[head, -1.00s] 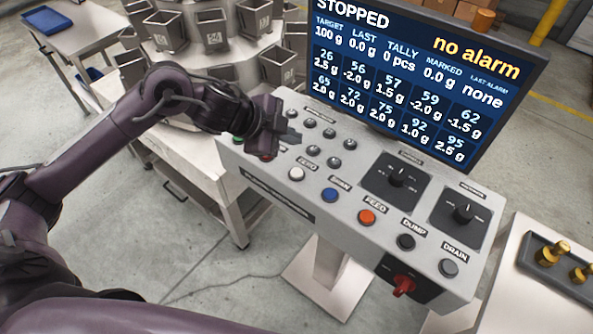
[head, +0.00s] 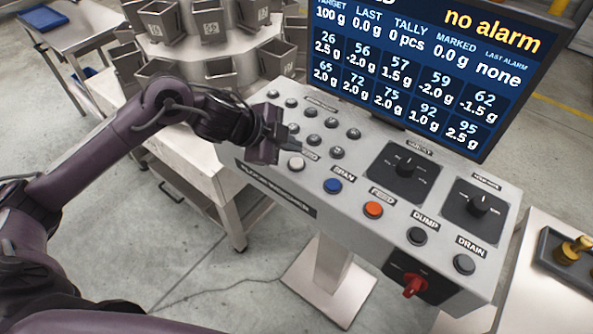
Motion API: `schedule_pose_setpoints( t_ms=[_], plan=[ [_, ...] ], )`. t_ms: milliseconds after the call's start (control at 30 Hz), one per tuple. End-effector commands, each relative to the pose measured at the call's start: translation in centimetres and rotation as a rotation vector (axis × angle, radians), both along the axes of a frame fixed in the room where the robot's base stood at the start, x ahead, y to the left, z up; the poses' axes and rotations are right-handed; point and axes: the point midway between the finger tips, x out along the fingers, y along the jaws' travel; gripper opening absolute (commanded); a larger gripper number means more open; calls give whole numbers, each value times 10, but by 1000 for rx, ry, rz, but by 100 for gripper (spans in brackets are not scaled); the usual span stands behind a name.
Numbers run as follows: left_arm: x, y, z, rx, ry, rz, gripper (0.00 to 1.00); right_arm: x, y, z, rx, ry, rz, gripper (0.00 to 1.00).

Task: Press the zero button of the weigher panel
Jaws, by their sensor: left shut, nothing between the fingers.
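The weigher panel (head: 330,203) is a light grey sloped console with a row of coloured buttons along its front. The zero button (head: 296,163) is a white round cap at the left of that row, with its small label partly covered. My left gripper (head: 296,141) is shut and empty, its fingertips just behind the white button in the picture. I see no contact with the button, and the height of the tips above the panel is hard to judge. The gripper body hides the panel's left front part. My right gripper is not in view.
Beside the zero button are a blue button (head: 332,186), an orange feed button (head: 373,209) and dark dump (head: 417,235) and drain (head: 464,264) buttons. Several small dark buttons and two knobs lie behind. A screen (head: 420,70) rises at the back, and a red switch (head: 414,286) sits on the front.

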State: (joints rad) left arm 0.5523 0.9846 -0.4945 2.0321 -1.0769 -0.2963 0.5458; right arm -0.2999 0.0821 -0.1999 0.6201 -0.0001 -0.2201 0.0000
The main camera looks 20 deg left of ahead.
Motion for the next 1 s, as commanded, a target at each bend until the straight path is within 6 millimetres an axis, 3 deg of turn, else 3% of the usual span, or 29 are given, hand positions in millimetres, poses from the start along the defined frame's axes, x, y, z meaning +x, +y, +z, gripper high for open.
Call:
schedule_pose_setpoints(
  t_ms=[33, 200, 1000],
  plan=[
    [0, 0, -11, 0, 2, 1, 0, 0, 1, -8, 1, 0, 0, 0],
    [0, 0, -19, 1, 0, 1, 0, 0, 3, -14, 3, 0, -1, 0],
    [0, 0, -19, 0, 0, 0, 0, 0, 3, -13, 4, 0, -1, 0]
  ],
)
